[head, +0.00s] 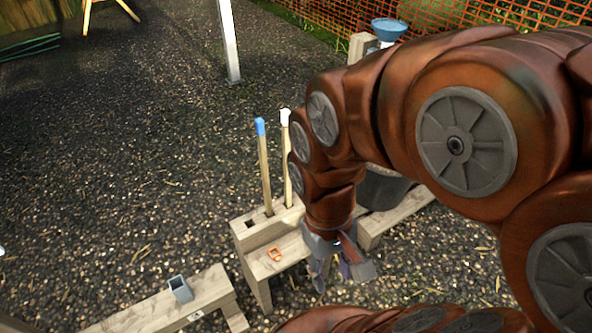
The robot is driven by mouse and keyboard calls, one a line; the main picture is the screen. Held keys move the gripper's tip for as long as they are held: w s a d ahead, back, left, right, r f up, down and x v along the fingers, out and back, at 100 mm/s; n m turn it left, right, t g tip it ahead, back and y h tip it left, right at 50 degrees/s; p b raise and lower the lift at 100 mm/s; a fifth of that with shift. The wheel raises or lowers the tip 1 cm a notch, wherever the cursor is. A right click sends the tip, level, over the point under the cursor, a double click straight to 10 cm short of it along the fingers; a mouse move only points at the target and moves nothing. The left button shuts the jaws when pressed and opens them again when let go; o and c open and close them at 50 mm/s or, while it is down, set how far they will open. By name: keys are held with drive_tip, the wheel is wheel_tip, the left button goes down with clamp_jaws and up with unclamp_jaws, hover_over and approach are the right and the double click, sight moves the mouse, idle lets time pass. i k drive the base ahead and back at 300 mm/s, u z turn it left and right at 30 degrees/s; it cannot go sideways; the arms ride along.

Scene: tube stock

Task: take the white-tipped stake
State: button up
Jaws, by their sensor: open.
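The white-tipped stake (287,160) stands upright in the wooden block (262,232) on a small wooden bench. Its white tip (285,117) is clear, and my arm is close to its right side in the picture. A blue-tipped stake (265,170) stands in the same block just to its left. My gripper (340,280) is open and points down, to the right of and lower in the picture than the stakes. No object shows between its fingers, though they are partly hidden.
An orange clip (275,254) lies on the bench. A grey square tube (180,289) stands on a lower timber at the bottom left. A dark pot (383,188) is partly behind my arm. A white post (229,40) stands farther back. Open gravel lies left of the stakes.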

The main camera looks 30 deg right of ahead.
sight(286, 143)
drive_tip(key=z, duration=0.15)
drive_tip(key=i, duration=0.2)
drive_tip(key=u, duration=0.35)
drive_tip(key=k, duration=1.2)
drive_tip(key=u, duration=1.05)
drive_tip(key=i, duration=0.6)
drive_tip(key=z, duration=0.4)
